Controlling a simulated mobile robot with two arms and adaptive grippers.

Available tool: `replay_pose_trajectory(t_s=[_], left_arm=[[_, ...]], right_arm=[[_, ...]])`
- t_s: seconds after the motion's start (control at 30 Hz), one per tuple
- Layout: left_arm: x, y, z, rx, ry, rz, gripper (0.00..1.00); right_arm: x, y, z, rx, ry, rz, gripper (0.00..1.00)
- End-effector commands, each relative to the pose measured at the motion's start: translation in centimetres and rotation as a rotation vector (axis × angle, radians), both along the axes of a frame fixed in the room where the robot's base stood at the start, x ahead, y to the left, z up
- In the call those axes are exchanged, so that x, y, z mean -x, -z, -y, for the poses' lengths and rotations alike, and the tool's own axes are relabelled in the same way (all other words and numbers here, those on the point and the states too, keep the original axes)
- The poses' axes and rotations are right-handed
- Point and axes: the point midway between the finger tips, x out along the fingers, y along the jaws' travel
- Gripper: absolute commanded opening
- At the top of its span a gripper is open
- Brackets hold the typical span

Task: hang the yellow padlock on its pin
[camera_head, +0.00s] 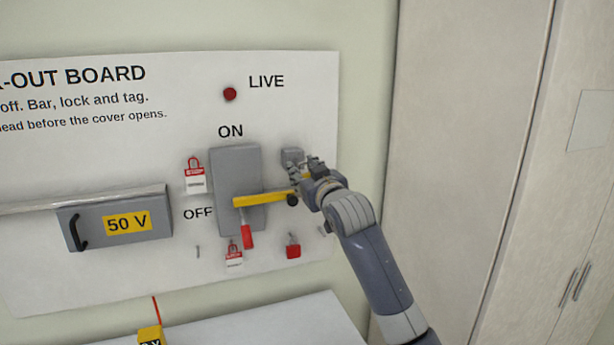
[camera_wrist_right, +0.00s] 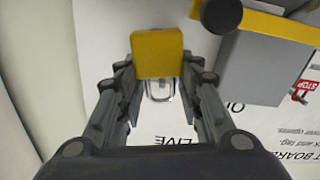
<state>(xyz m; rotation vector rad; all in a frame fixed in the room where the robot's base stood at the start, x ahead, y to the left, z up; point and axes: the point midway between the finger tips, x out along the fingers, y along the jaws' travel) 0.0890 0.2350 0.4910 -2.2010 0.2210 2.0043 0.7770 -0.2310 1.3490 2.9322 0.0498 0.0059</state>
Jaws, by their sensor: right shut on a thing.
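My right gripper (camera_head: 308,172) is at the board just right of the switch box (camera_head: 222,165), above the right end of a yellow bar (camera_head: 262,199). In the right wrist view my right gripper (camera_wrist_right: 157,72) has its fingers on both sides of the yellow padlock (camera_wrist_right: 158,52). In the head view the padlock is mostly hidden by the gripper. I cannot tell which pin is the padlock's own; a small bare peg (camera_head: 198,251) shows low on the board. My left gripper is out of view.
A drawer-like 50 V cover (camera_head: 92,233) is at left. A white shelf (camera_head: 270,325) lies below.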

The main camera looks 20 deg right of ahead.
Motion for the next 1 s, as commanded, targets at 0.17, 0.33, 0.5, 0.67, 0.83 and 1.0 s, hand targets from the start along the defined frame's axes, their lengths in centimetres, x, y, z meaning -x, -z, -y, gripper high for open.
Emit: replay_pose_trajectory(t_s=[0.17, 0.33, 0.5, 0.67, 0.83, 1.0], left_arm=[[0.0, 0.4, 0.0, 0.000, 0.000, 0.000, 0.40], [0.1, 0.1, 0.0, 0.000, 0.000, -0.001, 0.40], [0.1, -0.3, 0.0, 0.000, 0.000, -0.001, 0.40], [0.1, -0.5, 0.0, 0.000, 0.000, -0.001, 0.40], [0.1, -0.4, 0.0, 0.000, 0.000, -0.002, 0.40], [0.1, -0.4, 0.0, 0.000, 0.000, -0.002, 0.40]], right_arm=[[-1.1, 0.0, -0.1, 0.001, 0.000, 0.002, 0.07], [-2.0, 0.1, -0.1, 0.001, 0.000, 0.000, 0.07], [-2.5, 0.2, -0.1, 0.000, -0.001, 0.001, 0.07], [-2.7, 0.4, -0.1, 0.000, -0.001, 0.001, 0.07], [-2.7, 0.4, -0.1, 0.000, 0.000, 0.002, 0.07], [-2.7, 0.4, -0.1, 0.000, 0.000, 0.002, 0.07]])
